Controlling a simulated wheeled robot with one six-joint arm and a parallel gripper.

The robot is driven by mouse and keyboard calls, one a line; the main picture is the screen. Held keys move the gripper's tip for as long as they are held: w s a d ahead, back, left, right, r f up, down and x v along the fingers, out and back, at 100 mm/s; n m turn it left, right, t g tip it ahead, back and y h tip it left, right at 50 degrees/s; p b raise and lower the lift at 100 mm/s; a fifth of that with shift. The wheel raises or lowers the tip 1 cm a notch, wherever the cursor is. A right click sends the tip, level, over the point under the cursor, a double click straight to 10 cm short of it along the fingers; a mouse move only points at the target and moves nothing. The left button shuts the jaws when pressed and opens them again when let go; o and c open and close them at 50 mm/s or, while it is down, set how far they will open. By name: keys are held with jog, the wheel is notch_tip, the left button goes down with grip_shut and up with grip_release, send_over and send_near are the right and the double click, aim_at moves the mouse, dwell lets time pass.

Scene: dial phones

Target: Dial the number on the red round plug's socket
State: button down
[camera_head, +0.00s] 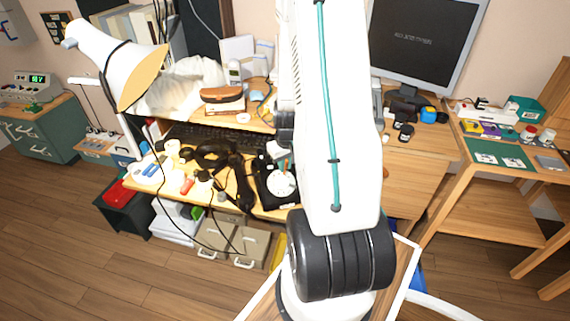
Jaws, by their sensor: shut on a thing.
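A black phone (264,192) with a pale round dial (283,184) stands at the right end of the wooden desk, partly behind my arm. My gripper (283,166) appears small just above the dial, below my dark wrist. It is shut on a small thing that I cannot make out. Teal and orange bits show there, and I cannot tell whether they touch the dial. A small red item (187,186) lies among white and blue pieces on the left of the desk; I cannot tell whether it is the round plug. No socket number is readable.
Black cables and dark items (215,160) cover the desk's middle. A white lamp (115,62) leans over its left side. A monitor (425,42) stands at the back right. A side table (500,153) holds a green mat. Wooden floor is open at front left.

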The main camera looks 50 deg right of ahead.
jog(key=shift+s, duration=0.15)
jog(key=shift+s+d+f, duration=0.15)
jog(key=shift+s, duration=0.3)
jog(key=shift+s+f, duration=0.2)
jog(key=shift+s, duration=0.4)
jog(key=shift+s+a+f, duration=0.3)
jog(key=shift+s, duration=0.2)
jog(key=shift+s+a, duration=0.1)
